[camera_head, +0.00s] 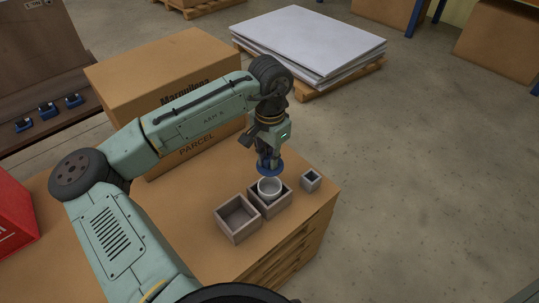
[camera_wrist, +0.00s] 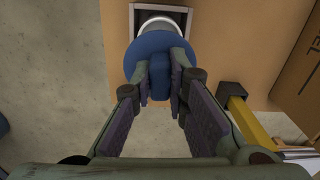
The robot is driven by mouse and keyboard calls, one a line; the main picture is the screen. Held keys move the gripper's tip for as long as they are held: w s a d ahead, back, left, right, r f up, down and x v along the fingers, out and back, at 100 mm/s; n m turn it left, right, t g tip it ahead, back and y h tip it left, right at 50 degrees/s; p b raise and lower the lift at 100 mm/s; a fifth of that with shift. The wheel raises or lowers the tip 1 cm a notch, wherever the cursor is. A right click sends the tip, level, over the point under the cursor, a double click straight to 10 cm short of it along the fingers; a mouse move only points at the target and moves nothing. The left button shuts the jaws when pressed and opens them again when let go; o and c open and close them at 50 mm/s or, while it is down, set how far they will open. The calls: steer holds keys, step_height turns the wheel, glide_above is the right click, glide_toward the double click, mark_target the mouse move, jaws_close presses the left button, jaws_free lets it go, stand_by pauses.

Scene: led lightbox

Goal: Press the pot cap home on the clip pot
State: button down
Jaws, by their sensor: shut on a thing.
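The pot cap (camera_head: 263,168) is a blue disc with a raised blue block in its middle. My gripper (camera_head: 268,156) is shut on that block and holds the cap above the clip pot. The clip pot (camera_head: 269,189) is a round whitish pot standing in a square box. In the wrist view the cap (camera_wrist: 152,45) covers most of the pot, and only the pot's far rim (camera_wrist: 160,22) shows. My gripper's fingers (camera_wrist: 160,78) grip the cap's block from both sides. The cap appears a little off the pot's centre, toward the back in the head view. I cannot tell whether they touch.
The square box (camera_head: 287,197) around the pot stands beside an empty open box (camera_head: 240,232). A small grey cube-shaped holder (camera_head: 311,180) stands to the right, near the table edge. A large parcel carton (camera_head: 170,75) is behind my arm. The front left of the tabletop (camera_head: 180,215) is clear.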

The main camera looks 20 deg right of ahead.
steer(key=shift+f+b, duration=1.65)
steer(key=shift+f, duration=1.8)
steer(key=shift+p, duration=0.75)
steer(key=shift+f+b, duration=0.6)
steer(key=shift+f, duration=0.5)
steer(key=c, duration=1.5)
jaws_free()
step_height(320, 180, up, 12)
steer(key=shift+r, duration=0.1)
